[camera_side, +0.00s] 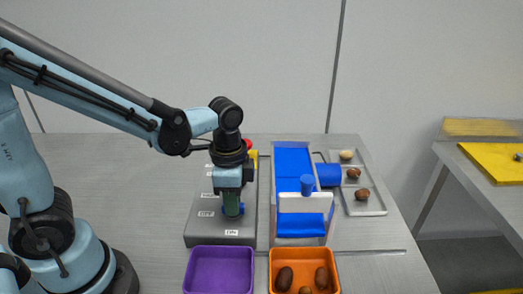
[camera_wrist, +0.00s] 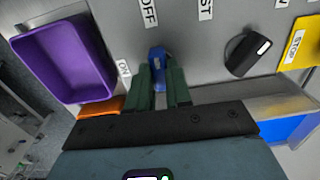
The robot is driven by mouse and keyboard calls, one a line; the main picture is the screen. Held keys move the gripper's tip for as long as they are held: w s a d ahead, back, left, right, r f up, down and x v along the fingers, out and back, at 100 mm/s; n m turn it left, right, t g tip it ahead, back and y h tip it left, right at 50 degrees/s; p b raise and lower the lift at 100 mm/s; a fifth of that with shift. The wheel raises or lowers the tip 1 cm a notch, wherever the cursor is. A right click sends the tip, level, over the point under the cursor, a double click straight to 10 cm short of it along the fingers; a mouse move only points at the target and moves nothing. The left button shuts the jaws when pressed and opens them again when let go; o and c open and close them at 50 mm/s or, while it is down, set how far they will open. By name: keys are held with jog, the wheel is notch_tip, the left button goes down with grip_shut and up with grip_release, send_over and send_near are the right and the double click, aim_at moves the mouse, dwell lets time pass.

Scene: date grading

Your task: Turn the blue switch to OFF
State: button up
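The blue switch (camera_wrist: 158,66) is a small lever knob on the grey control panel (camera_side: 203,226). In the wrist view it sits between the two green fingers of my gripper (camera_wrist: 160,88), which flank it closely on both sides with no clear gap. An OFF label (camera_wrist: 149,12) lies beyond the knob's far end, and an ON label (camera_wrist: 124,69) lies to its left. The knob's far end points roughly toward OFF; its exact angle is partly hidden by the fingers. In the side view my gripper (camera_side: 232,207) reaches down to the panel, with a bit of blue showing beside it.
A black knob (camera_wrist: 246,53) and a yellow STOP plate (camera_wrist: 299,45) are on the same panel. A purple bin (camera_side: 219,271) and an orange bin (camera_side: 304,252) with dates stand in front. A blue chute (camera_side: 291,160) and a metal tray (camera_side: 373,208) with dates are right.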

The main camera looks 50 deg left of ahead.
jog(key=o, duration=0.4)
jog(key=shift+o, duration=0.2)
notch_tip(320, 180, up, 12)
dwell(0.6)
jog(key=a+f+n+t, duration=0.4)
jog(key=n+t, duration=0.3)
jog(key=n, duration=0.2)
jog(key=shift+s+a, duration=0.35)
jog(key=shift+a, duration=0.1)
